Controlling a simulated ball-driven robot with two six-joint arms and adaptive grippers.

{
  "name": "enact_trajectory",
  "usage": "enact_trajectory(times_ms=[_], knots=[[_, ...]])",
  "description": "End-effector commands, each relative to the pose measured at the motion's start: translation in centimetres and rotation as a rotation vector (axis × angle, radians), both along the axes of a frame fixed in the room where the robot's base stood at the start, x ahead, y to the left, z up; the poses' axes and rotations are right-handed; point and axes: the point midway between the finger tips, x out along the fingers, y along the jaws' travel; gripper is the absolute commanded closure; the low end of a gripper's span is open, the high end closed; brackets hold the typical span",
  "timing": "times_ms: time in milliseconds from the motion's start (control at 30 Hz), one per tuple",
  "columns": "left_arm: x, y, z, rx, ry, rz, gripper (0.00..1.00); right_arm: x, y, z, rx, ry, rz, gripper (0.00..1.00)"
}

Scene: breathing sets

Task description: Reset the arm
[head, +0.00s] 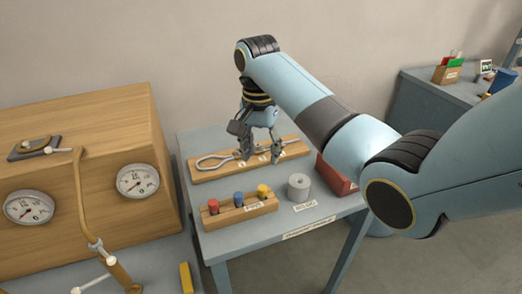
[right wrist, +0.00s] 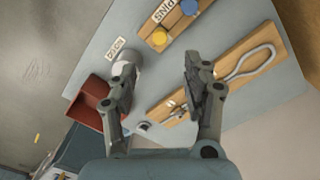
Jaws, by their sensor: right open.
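My right arm reaches in from the right in the head view. Its gripper (head: 260,155) hangs over the grey table (head: 230,238), above a wooden board (head: 207,174) with a metal loop tool (head: 212,161) on it. In the right wrist view the two fingers of the gripper (right wrist: 160,90) stand apart with nothing between them. The board (right wrist: 222,72) and its loop tool (right wrist: 262,60) lie beyond the right finger. My left gripper is not in view.
A wooden peg block (head: 240,212) with red, blue and yellow pegs stands at the table's front. A grey roll (head: 299,187) and a red box (head: 336,180) sit right of it. A large wooden cabinet with gauges (head: 90,130) stands left. A second table (head: 425,92) is at the back right.

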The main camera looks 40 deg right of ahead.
Motion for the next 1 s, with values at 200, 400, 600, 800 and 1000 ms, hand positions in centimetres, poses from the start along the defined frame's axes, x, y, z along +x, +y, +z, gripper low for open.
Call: enact_trajectory(times_ms=[200, 400, 600, 800, 1000], knots=[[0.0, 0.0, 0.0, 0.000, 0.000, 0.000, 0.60, 0.0, 0.0, 0.0, 0.000, 0.000, 0.000, 0.51], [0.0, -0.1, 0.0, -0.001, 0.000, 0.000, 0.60, -0.3, 0.0, -0.2, -0.001, -0.001, 0.009, 0.51], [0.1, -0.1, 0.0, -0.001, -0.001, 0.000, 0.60, -5.5, 0.4, -2.7, -0.030, -0.055, 0.222, 0.51], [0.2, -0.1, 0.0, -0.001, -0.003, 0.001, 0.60, -14.4, 1.4, -3.0, -0.092, -0.149, 0.592, 0.51], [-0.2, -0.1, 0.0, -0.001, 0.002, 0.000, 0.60, -19.8, 2.1, -1.3, -0.140, -0.200, 0.817, 0.51]])
